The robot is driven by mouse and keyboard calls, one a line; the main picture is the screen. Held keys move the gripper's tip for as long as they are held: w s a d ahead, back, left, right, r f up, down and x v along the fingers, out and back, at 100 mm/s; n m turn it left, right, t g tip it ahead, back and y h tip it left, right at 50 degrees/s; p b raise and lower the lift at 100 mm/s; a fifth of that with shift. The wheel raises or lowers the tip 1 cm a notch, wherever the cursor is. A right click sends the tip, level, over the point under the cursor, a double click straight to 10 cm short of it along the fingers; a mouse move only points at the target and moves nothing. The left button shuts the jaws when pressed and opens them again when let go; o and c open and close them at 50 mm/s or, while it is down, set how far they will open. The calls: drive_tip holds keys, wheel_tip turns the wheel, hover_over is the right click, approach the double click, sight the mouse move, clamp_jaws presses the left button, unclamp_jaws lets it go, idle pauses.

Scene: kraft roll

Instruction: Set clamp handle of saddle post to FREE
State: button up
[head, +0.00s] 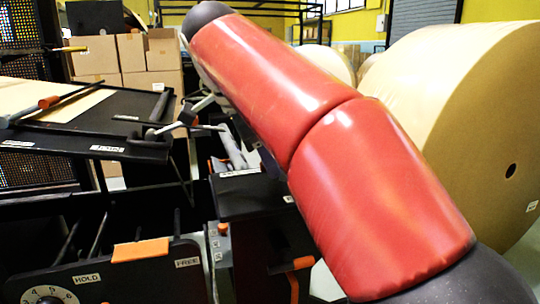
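A black panel (165,281) at the lower left carries a HOLD label (86,279) on its left and a FREE label (187,262) on its right. A flat orange handle (140,250) sits at the panel's top edge, between the two labels. Another orange handle (300,263) is on a black cabinet (245,200) right of the panel. I cannot tell from the picture which one is the saddle post's clamp handle. My red arm crosses the view from lower right to top centre. I cannot make out my gripper; the arm hides the space behind it.
A numbered dial (48,296) is at the lower left corner. A black tilted table (85,140) with metal rods stands at left. Cardboard boxes (130,55) are stacked behind it. A large kraft roll (450,100) fills the right side, partly behind my arm.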

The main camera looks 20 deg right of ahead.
sight(283, 189)
clamp_jaws()
